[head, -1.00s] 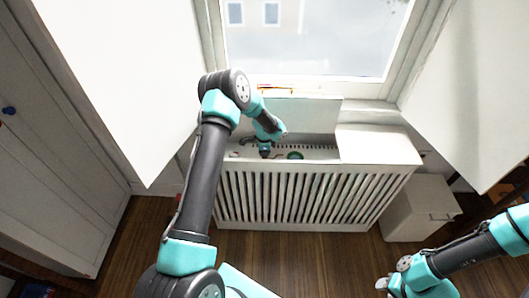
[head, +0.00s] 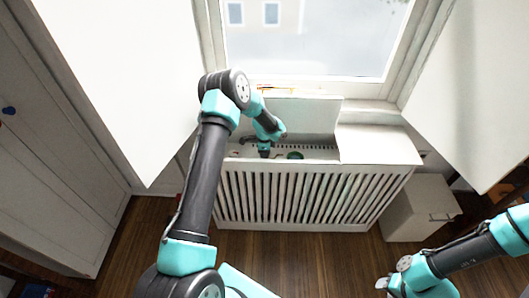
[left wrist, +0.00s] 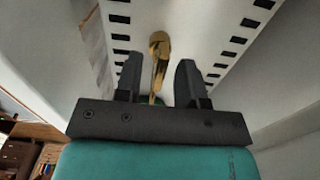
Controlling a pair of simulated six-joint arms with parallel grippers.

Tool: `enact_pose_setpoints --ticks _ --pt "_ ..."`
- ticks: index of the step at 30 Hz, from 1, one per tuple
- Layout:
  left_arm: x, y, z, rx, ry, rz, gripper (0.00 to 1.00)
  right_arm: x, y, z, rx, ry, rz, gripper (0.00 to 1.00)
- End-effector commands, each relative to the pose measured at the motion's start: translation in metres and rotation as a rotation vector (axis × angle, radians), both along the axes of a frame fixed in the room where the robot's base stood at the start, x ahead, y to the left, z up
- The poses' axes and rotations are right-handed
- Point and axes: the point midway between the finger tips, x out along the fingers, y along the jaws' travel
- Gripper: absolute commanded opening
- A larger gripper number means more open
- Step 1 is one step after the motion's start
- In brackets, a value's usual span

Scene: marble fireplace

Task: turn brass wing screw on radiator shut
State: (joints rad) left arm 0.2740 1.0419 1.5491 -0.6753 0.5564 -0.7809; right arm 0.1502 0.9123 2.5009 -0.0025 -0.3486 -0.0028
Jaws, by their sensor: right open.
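The brass wing screw (left wrist: 158,52) shows in the left wrist view, in front of a white slotted radiator surface (left wrist: 205,30). My left gripper (left wrist: 158,82) is open, with one dark finger on each side of the screw's lower part. I cannot tell whether either finger touches it. In the head view my left gripper (head: 264,153) reaches down into the open top of the white radiator cover (head: 300,165), and the screw cannot be made out there. My right gripper (head: 382,284) is open and empty at the lower right, far from the radiator.
A raised white lid panel (head: 303,114) stands behind the opening, below the window. A small dark green round thing (head: 295,156) lies in the opening, right of my left gripper. A white box (head: 418,208) stands on the floor at right. Large white panels flank both sides.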

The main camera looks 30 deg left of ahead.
Motion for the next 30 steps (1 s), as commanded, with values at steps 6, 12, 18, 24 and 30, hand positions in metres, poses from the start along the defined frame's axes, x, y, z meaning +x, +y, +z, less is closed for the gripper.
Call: enact_pose_setpoints --ticks 6,12,18,24,30 --pt "0.000 0.000 0.002 0.000 0.000 0.001 0.36 0.000 0.000 0.000 0.000 0.000 0.000 0.43" --pt "0.001 0.000 0.018 0.001 -0.002 0.000 0.36 0.000 0.000 0.000 0.000 0.000 0.000 0.43" --pt "0.001 0.000 0.053 0.002 -0.004 0.000 0.36 0.000 0.000 0.000 0.000 0.000 0.000 0.43" --pt "0.000 0.000 0.091 0.001 -0.003 0.001 0.36 0.000 0.000 0.000 0.000 0.000 0.000 0.43" --pt "0.000 0.000 0.129 0.000 -0.002 0.001 0.36 0.000 0.000 0.000 0.000 0.000 0.000 0.43"
